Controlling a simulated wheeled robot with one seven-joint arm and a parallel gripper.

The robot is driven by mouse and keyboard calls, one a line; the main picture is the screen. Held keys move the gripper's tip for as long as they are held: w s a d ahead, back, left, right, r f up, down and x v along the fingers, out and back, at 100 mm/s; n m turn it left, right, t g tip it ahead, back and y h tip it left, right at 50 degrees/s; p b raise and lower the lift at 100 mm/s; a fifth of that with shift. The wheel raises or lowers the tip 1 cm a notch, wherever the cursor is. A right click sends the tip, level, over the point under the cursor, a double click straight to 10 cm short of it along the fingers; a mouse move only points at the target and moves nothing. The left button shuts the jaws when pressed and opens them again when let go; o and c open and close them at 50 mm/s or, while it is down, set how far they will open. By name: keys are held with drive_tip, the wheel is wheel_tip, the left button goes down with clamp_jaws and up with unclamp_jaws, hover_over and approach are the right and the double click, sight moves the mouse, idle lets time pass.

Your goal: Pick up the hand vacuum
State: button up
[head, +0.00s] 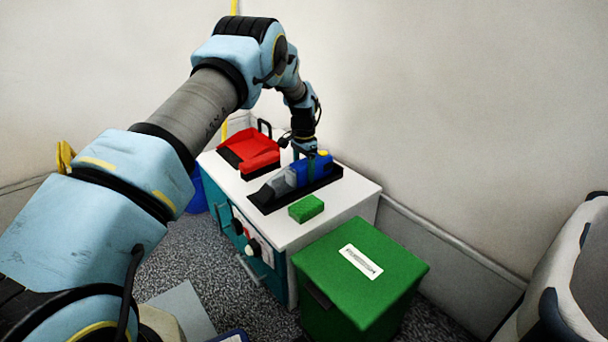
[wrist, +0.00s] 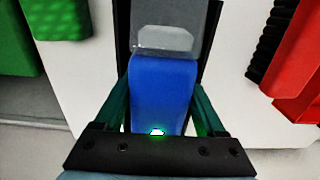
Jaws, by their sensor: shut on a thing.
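The hand vacuum (head: 285,181) has a blue body and a grey clear nose, and lies along a black holder (head: 267,204) on top of a white-topped cabinet. My gripper (head: 312,168) reaches down from above and is shut on the vacuum's blue body. In the wrist view the blue body (wrist: 163,90) sits between my two green fingers (wrist: 160,118), with the grey nose (wrist: 175,30) pointing away. A small green light shows on the body near the gripper's base. I cannot tell whether the vacuum is clear of the holder.
A red dustpan (head: 252,152) lies behind the vacuum and a green sponge (head: 306,208) in front of it on the cabinet top (head: 350,200). A green box (head: 360,270) stands beside the cabinet. The wall is close behind.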

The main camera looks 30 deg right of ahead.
clamp_jaws()
drive_tip(key=shift+r, duration=0.1)
drive_tip(key=shift+r, duration=0.15)
wheel_tip(320, 180, up, 10)
drive_tip(key=p, duration=0.2)
drive_tip(key=shift+r+p, duration=0.1)
drive_tip(key=shift+p, duration=0.25)
